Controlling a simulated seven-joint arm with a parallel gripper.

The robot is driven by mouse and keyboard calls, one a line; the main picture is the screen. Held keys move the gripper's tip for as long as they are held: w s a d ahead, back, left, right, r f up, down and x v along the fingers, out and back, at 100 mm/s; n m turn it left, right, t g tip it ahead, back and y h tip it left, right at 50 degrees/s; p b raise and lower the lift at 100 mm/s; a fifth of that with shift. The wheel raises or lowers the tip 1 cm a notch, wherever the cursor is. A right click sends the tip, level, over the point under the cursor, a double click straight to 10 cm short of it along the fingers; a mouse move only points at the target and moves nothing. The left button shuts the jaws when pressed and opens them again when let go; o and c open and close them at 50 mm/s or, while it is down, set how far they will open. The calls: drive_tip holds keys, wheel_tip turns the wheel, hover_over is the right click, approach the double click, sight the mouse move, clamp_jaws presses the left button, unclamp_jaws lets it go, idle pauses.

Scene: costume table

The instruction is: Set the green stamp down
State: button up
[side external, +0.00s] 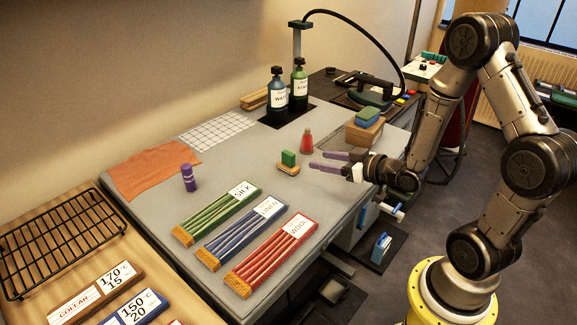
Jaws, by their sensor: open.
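The green stamp (288,158) is a small green block that stands upright on a small tan wooden block (288,169) on the grey table. My gripper (318,160) is open and empty just to the right of the stamp, with its two purple fingers pointing left toward it. A small gap shows between the fingertips and the stamp. Whether the green block and the tan block are one piece, I cannot tell.
A red flask (306,142) stands close behind the gripper. Green, blue and red labelled racks (272,246) lie in front. A purple bottle (188,178) and orange cloth (152,170) are at left. Stacked blocks (364,131) stand behind my wrist. Bare table lies left of the stamp.

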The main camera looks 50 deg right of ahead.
sight(294, 155)
drive_tip(key=x, duration=0.6)
drive_tip(key=shift+w, duration=0.25)
drive_tip(key=shift+a+x, duration=0.25)
drive_tip(key=shift+x, duration=1.15)
drive_tip(key=shift+a+x, duration=0.2)
drive_tip(key=shift+x, duration=1.2)
drive_tip(key=shift+r, duration=0.1)
clamp_jaws()
